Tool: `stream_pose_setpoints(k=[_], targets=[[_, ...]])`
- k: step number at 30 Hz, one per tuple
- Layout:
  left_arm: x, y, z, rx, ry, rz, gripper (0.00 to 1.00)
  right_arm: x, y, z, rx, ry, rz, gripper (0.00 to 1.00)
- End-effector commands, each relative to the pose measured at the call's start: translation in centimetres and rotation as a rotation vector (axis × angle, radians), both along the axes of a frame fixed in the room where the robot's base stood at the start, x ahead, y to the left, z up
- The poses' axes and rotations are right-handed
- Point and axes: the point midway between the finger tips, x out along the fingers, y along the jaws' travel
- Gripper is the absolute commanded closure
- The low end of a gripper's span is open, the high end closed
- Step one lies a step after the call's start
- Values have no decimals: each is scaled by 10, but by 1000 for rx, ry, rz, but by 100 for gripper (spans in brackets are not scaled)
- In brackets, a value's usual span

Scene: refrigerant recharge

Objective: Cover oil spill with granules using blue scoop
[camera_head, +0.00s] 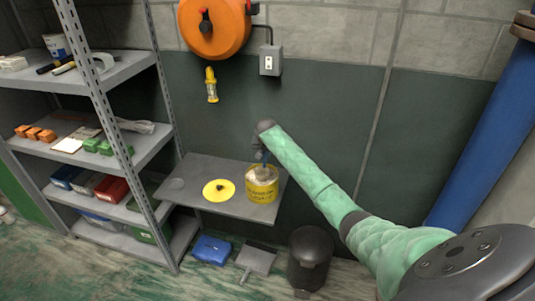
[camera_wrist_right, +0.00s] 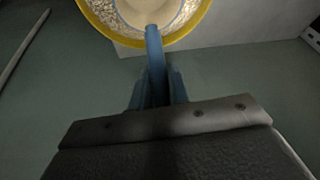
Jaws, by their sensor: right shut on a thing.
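A yellow tub (camera_head: 262,187) stands near the right end of a small grey wall table. Pale granules (camera_wrist_right: 105,12) fill it in the right wrist view. My right gripper (camera_head: 259,156) is above the tub, shut on the handle of the blue scoop (camera_wrist_right: 154,50). The scoop's blue handle runs from the fingers to the tub, and its head is at the tub's mouth among the granules. How deep the head sits is hard to tell. My left gripper is out of view. I cannot make out the oil spill clearly.
A yellow lid (camera_head: 219,190) lies on the grey table (camera_head: 200,170), left of the tub. A blue box (camera_head: 211,249), a dustpan (camera_head: 257,259) and a black bin (camera_head: 310,258) are on the floor below. A loaded shelf (camera_head: 140,150) stands at left, a blue pipe (camera_head: 490,140) at right.

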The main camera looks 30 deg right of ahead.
Motion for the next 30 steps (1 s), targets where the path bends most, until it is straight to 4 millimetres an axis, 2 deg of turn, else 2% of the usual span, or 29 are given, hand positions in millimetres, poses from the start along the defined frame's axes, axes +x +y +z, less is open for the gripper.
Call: stream_pose_setpoints(k=[4,8,22,30], targets=[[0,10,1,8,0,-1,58,0,0,0,1,1,0,100],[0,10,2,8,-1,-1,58,0,0,-1,1,1,0,100],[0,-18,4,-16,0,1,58,-1,0,-2,1,2,0,100],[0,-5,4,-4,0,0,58,-1,0,-2,1,2,0,100]])
